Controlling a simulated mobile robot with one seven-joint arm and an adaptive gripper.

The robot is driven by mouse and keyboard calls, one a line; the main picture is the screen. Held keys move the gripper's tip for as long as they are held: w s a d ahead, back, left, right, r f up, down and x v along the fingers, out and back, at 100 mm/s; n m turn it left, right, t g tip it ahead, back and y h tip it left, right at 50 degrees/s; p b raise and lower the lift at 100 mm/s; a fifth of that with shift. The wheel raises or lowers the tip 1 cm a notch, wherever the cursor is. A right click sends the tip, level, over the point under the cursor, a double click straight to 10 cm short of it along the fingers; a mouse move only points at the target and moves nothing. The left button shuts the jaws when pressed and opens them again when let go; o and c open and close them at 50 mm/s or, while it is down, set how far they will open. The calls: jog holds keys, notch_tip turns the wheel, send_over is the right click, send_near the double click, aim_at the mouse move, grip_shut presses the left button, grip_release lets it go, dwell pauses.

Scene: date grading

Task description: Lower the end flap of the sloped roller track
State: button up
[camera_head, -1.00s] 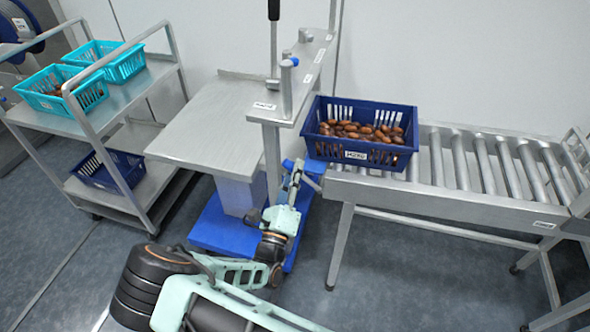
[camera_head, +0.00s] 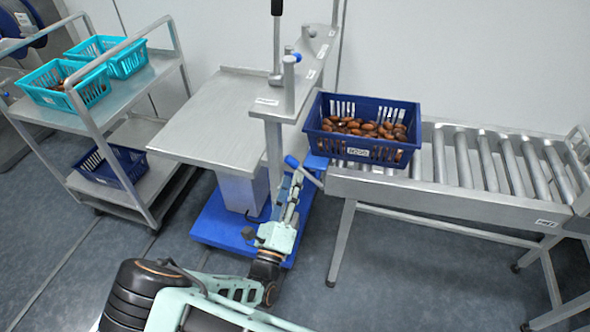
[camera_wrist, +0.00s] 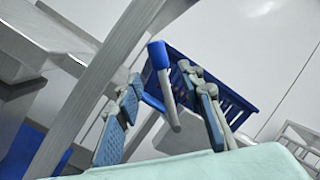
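The sloped roller track (camera_head: 440,202) stands at the right in the head view. At its left end is a grey lever with a blue grip (camera_head: 291,161). A blue piece (camera_head: 316,161) beside it may be the end flap; I cannot tell its angle clearly. My gripper (camera_head: 290,185) is just below the lever. In the wrist view my gripper (camera_wrist: 162,85) is open, fingers spread to either side of the lever's grey rod (camera_wrist: 171,105). The blue grip (camera_wrist: 158,55) shows beyond the fingertips. Contact cannot be told.
A dark blue crate of dates (camera_head: 337,143) sits on the track's left end, close above my gripper. A steel table and post (camera_head: 273,155) on a blue base (camera_head: 215,228) stand just left. A trolley (camera_head: 125,92) holds teal crates and a lower blue crate.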

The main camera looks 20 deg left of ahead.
jog(key=v, duration=0.6)
jog(key=shift+s, duration=0.35)
jog(key=shift+f, duration=0.1)
